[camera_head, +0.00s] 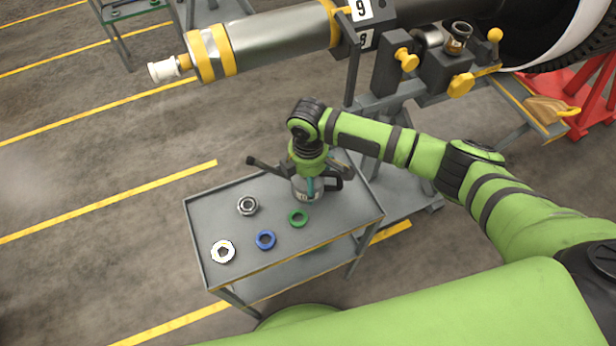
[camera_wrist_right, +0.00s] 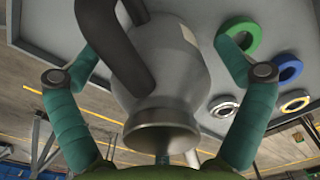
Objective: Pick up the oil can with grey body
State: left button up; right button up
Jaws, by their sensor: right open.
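The oil can with grey body (camera_head: 299,190) stands on the grey cart top, partly hidden in the head view by my right gripper (camera_head: 310,183) above it. In the right wrist view the can (camera_wrist_right: 168,85) shows a rounded grey body, a flared rim towards the camera and a dark handle (camera_wrist_right: 112,45). The right gripper (camera_wrist_right: 165,50) is open, with one teal finger on each side of the can. I cannot tell whether the fingers touch it. My left gripper is not in view.
A large rotor shaft (camera_head: 280,37) on a stand lies behind the cart.

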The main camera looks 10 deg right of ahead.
jog(key=c, duration=1.4)
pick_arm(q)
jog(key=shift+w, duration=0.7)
pick_arm(e)
jog(key=shift+r, duration=0.55)
notch_tip(320, 180, up, 3)
jog(key=shift+w+r+b, duration=0.1)
jog(key=shift+b, duration=0.3)
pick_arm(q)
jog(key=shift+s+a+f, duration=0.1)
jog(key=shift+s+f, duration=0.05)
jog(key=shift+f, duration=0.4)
pick_arm(e)
jog(key=s+d+r, duration=0.5)
jog(key=s+r, duration=0.1)
jog(key=s, duration=0.4)
jog(key=shift+s+r, duration=0.35)
jog(key=shift+s, duration=0.05)
